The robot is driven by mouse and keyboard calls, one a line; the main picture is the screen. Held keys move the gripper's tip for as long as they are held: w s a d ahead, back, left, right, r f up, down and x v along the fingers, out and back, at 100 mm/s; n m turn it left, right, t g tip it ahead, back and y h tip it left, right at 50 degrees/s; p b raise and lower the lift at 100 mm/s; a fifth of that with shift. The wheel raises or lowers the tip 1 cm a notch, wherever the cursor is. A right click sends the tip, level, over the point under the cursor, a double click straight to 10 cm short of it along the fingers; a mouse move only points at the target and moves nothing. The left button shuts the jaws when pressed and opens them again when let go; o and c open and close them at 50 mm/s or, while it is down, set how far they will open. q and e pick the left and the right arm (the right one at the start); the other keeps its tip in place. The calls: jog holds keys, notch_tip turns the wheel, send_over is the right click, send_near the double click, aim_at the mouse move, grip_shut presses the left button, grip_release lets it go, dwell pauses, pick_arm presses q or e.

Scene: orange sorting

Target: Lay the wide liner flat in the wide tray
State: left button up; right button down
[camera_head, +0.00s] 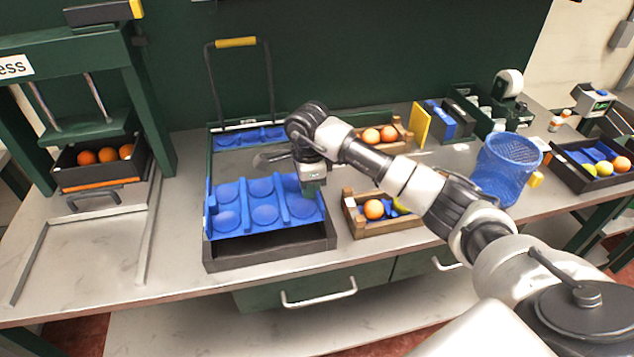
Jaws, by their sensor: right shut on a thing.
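The wide liner (243,214) is a blue molded sheet with round cups and raised ribs. It lies over the back part of the wide tray (270,258), a black low-walled box on the bench. The tray's dark inside shows in front of the liner, whose near edge looks raised above the floor. The liner looks tilted, not level. My right gripper (313,188) is shut on the liner at its right back edge, and its fingertips are partly hidden. My left gripper is not in view.
A blue mesh basket (506,170) is further right. A press stands left, with a dark box of oranges (105,154). A tall frame with a yellow handle (236,42) rises behind the tray.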

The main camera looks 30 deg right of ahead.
jog(key=shift+w+f, duration=0.1)
jog(key=shift+f, duration=0.35)
jog(key=shift+f+b, duration=0.3)
jog(key=shift+f, duration=0.05)
jog(key=shift+f+b, duration=0.5)
jog(key=shift+f, duration=0.2)
notch_tip(320, 180, down, 5)
jog(key=b, duration=0.4)
jog(key=shift+f, duration=0.15)
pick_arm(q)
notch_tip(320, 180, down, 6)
pick_arm(e)
jog(key=shift+s+f, duration=0.1)
jog(key=shift+s, duration=0.1)
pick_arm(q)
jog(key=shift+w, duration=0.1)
pick_arm(e)
jog(key=shift+a+f, duration=0.1)
jog(key=shift+f, duration=0.05)
jog(key=shift+w, duration=0.15)
pick_arm(q)
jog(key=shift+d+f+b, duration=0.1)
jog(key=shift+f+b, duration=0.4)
jog(key=shift+b, duration=0.05)
pick_arm(e)
jog(key=shift+f, duration=0.45)
